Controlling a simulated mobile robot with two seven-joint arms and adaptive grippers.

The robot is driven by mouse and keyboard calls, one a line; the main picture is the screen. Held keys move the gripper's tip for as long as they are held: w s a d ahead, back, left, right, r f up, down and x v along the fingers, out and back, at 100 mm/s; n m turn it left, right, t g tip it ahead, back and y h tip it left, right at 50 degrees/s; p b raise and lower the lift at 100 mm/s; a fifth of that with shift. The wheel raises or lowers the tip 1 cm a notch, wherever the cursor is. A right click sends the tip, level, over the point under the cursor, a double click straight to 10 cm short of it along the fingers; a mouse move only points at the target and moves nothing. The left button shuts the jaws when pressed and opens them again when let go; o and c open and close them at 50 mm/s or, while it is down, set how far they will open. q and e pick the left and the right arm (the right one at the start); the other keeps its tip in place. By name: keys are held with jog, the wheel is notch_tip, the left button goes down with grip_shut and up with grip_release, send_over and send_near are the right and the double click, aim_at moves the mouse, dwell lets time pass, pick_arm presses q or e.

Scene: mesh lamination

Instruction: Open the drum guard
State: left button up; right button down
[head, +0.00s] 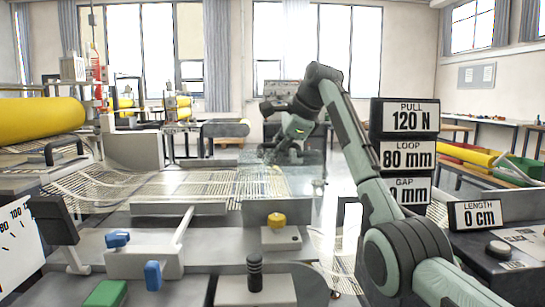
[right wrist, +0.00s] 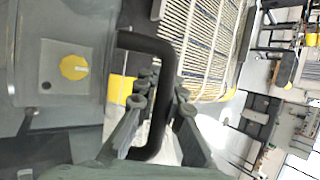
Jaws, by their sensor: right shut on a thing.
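The drum guard (head: 305,178) shows in the head view as a clear, see-through panel in the middle, over the mesh and behind the yellow knob. My right gripper (head: 272,155) reaches over to its upper edge from the right. In the right wrist view, a black bar handle (right wrist: 155,45) runs between the fingers of my right gripper (right wrist: 163,98), which is shut on it. In the head view the handle is mostly hidden by the gripper. How far the guard is tilted is hard to tell. My left gripper is not in view.
White mesh (head: 150,188) runs across the machine from the left. A yellow knob (head: 277,220), a black-topped lever (head: 255,272) and blue knobs (head: 153,274) stand in front. Display boxes (head: 404,120) stand right of my arm. A yellow roll (head: 40,120) lies far left.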

aim_at(296, 152)
jog(key=shift+f, duration=0.35)
jog(key=c, duration=1.9)
grip_release()
jog(key=shift+w, duration=0.15)
jog(key=shift+d+r, duration=0.1)
jog(key=shift+r, duration=0.25)
jog(key=v, duration=1.1)
jog(key=shift+s+d+r, duration=0.15)
jog(key=shift+s+r, duration=0.05)
jog(key=shift+s, duration=0.05)
